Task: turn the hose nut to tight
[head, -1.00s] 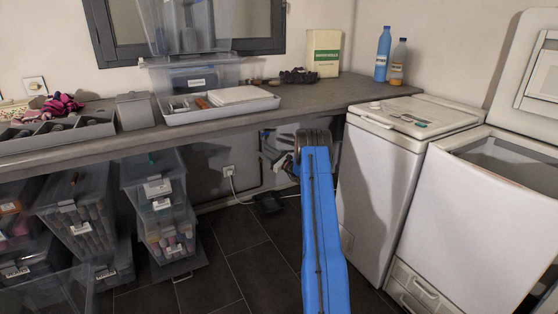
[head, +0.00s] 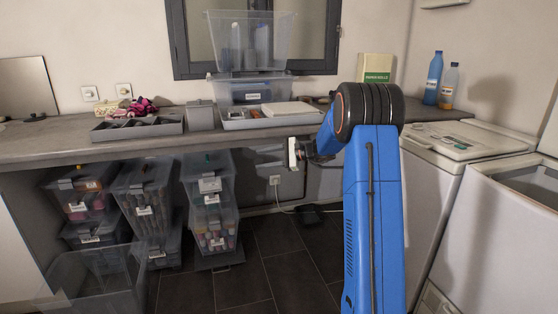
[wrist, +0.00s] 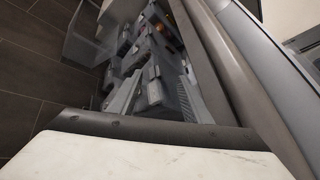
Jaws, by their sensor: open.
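No hose nut can be made out in the head view or the wrist view. My gripper (head: 292,153) shows small at the end of my blue arm in the head view, just in front of the worktop's front edge. It is open, and I see nothing held in it; its fingertips are hard to make out. Two white toploaders stand at the right of the head view: a closed one (head: 462,139) beside the worktop and an open one (head: 500,235), partly cut off by the frame.
The grey worktop (head: 60,140) runs along the wall. It holds an organiser tray (head: 135,129), clear boxes (head: 250,90), a blue bottle (head: 433,78) and a second bottle (head: 449,87). Clear bins (head: 145,205) stand beneath it. The dark tiled floor (head: 262,255) has clear room.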

